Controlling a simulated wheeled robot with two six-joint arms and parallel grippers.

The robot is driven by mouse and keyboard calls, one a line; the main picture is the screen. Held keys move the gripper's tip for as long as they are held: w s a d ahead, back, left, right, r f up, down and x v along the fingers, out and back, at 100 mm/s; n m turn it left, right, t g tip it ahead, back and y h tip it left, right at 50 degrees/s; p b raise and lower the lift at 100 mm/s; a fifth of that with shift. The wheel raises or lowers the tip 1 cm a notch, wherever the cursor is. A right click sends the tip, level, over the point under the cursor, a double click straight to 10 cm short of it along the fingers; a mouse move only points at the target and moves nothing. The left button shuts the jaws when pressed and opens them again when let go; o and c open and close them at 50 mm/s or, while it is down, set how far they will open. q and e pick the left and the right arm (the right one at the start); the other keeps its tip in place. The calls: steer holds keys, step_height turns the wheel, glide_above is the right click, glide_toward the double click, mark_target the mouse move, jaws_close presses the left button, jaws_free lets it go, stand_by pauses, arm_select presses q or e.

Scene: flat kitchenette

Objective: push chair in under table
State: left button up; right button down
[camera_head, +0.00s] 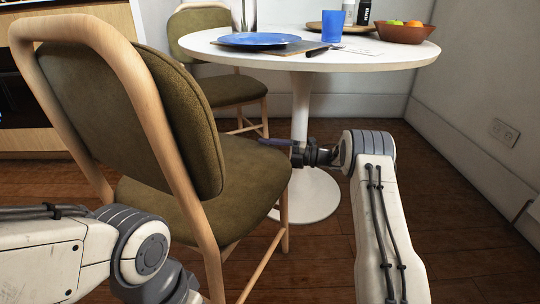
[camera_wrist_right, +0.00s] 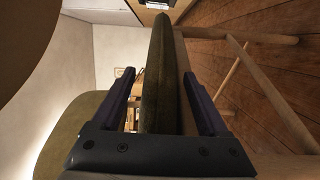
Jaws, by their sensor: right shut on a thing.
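The near chair (camera_head: 235,185) has a light wood frame and an olive padded seat and back. It stands at the left, its backrest toward me and its seat facing the round white table (camera_head: 400,58). The seat's front edge is short of the table's pedestal. My right gripper (camera_head: 275,143) is at the right front edge of the seat. In the right wrist view its two fingers (camera_wrist_right: 158,85) lie on either side of the olive seat edge (camera_wrist_right: 157,60), shut on it. My left arm comes in at the lower left beside the chair; its gripper is out of frame.
A second olive chair (camera_head: 228,90) stands behind the table's left side. The tabletop holds a blue plate (camera_head: 258,39), a blue cup (camera_head: 332,27) and a brown fruit bowl (camera_head: 403,34). A wall with a socket (camera_head: 504,132) bounds the right. Wood floor is clear at the lower right.

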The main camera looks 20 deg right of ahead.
arm_select(q)
steer(key=shift+w+d+f, duration=0.1)
steer(key=shift+w+f, duration=0.1)
steer(key=shift+w, duration=0.15)
arm_select(e)
steer(key=shift+w+a, duration=0.25)
steer(key=shift+w, duration=0.65)
jaws_free()
steer(key=shift+a, duration=0.1)
arm_select(q)
step_height(320, 180, up, 5)
steer(key=p, duration=0.5)
arm_select(e)
steer(key=v, duration=1)
steer(key=shift+d, duration=0.45)
